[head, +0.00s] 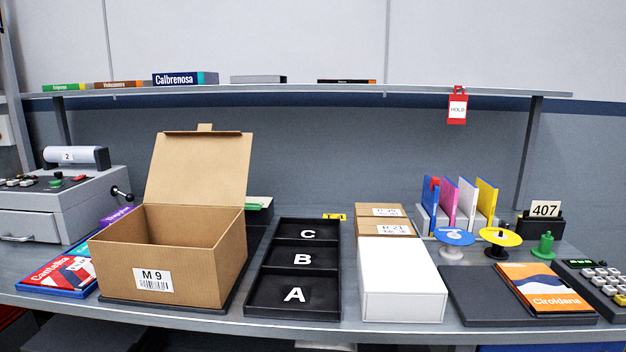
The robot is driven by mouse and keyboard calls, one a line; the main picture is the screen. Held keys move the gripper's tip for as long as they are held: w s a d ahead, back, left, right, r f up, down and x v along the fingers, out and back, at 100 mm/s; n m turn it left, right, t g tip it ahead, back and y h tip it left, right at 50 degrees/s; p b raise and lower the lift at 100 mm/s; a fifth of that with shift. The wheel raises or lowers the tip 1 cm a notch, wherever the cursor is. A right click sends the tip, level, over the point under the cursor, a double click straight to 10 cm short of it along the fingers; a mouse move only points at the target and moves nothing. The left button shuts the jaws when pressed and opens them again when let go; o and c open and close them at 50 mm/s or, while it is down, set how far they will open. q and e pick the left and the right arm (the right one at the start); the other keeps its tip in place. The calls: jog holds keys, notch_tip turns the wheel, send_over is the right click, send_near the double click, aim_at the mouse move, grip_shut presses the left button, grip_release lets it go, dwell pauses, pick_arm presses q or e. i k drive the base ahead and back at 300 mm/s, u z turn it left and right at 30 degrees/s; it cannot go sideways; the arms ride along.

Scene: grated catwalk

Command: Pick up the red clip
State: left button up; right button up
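A small red piece that looks like the red clip (434,183) sits at the top of the blue upright folder (430,203), the leftmost in a row of folders at the right of the bench. Its exact shape is too small to tell. A red tag marked HOLD (457,105) hangs from the front edge of the shelf above. Neither of my grippers is in view.
An open cardboard box M 9 (195,283) and a black tray (330,290) with empty A, B, C compartments fill the left and middle. A white box (401,280) stands in front of the folders' left side. Blue (454,236) and yellow (502,236) discs stand before the folders.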

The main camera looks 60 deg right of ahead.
aim_at(434, 181)
jog(key=u, duration=1.05)
jog(key=k, duration=1.75)
jog(key=z, duration=1.7)
